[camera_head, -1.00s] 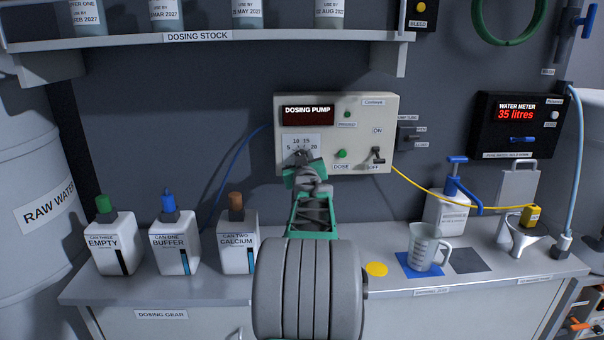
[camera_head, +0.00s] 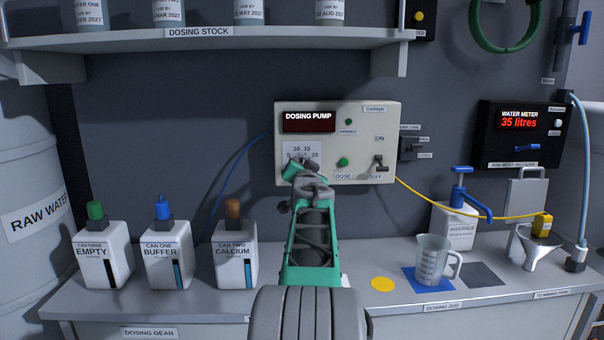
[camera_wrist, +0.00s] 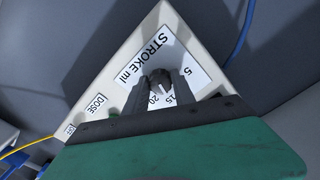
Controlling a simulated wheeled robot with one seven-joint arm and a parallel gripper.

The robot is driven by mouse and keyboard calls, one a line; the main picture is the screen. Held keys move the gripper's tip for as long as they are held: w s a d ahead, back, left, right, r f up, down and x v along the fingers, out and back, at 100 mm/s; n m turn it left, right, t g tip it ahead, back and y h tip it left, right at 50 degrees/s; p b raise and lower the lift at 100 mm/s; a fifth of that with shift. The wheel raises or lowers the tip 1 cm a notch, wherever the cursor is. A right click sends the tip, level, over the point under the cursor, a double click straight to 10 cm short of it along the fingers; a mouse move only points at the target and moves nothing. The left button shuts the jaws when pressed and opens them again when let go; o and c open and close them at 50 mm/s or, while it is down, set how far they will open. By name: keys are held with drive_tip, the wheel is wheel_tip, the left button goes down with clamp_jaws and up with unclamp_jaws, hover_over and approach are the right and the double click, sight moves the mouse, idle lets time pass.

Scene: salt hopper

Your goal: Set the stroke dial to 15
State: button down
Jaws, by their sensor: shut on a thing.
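The dosing pump (camera_head: 365,150) is a cream box on the back wall. My gripper (camera_head: 297,170) reaches up to the scale and hides the stroke dial there. In the wrist view the dark dial knob (camera_wrist: 160,75) sits between the two fingers of my gripper (camera_wrist: 162,82), which are shut on it. A pale mark on the knob faces the 15 and 20 side; I cannot tell its exact reading. The 5 is visible, and the 10 is hidden.
A dose button (camera_head: 343,162) and an on/off switch (camera_head: 379,164) are on the pump's face to the right. Three cans, including the buffer can (camera_head: 170,258), stand at the left of the bench. A measuring jug (camera_head: 433,258) stands on a blue mat at the right.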

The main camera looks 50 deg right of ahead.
drive_tip(key=shift+r+m, duration=0.3)
drive_tip(key=shift+m, duration=0.1)
drive_tip(key=c, duration=1.4)
unclamp_jaws()
drive_tip(key=shift+d, duration=0.1)
drive_tip(key=o, duration=0.4)
drive_tip(key=shift+f, duration=0.2)
drive_tip(key=shift+c, duration=0.2)
drive_tip(key=b+v, duration=0.2)
drive_tip(key=v, duration=0.5)
drive_tip(key=shift+s+a, duration=0.25)
drive_tip(key=shift+a, duration=0.05)
